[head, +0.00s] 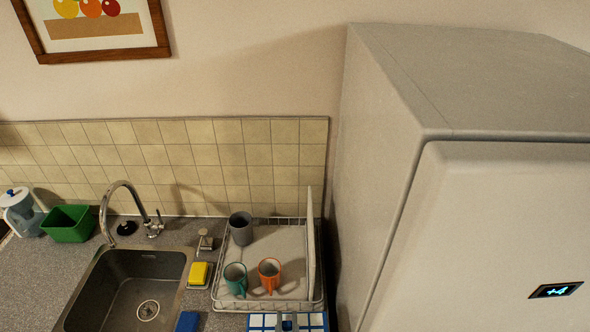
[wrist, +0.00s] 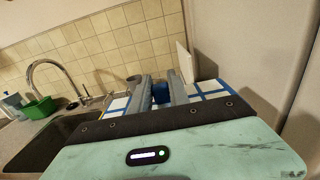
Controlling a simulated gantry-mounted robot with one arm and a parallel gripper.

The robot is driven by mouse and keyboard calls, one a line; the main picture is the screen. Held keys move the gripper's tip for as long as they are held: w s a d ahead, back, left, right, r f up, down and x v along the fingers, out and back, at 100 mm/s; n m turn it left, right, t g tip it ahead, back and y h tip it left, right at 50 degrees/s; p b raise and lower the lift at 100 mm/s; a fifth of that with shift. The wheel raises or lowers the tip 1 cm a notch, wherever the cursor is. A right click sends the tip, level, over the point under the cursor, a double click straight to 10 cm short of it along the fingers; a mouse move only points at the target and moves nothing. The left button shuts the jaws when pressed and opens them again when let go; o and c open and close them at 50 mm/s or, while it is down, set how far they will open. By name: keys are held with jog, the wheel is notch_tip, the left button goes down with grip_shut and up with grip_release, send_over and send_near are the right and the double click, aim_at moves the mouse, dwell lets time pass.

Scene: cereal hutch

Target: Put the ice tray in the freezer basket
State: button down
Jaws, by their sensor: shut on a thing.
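The freezer basket is not in view.
A tall pale fridge (head: 480,220) with a "+4" display stands at right, its visible door shut. A dish rack (head: 318,296) with several dishes stands beyond the tray. Left are a sink (head: 120,285), faucet (head: 125,187), yellow sponge (head: 198,273), green container (head: 68,224) and pitcher (head: 22,212).

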jog(key=shift+s+d+f+p, duration=0.2)
jog(key=shift+d+p, duration=0.15)
jog(key=shift+d, duration=0.15)
jog(key=shift+s+d+f+p, duration=0.15)
jog(key=shift+s+d+p, duration=0.05)
jog(key=shift+d+p, duration=0.2)
jog(key=shift+d, duration=0.1)
dwell(0.6)
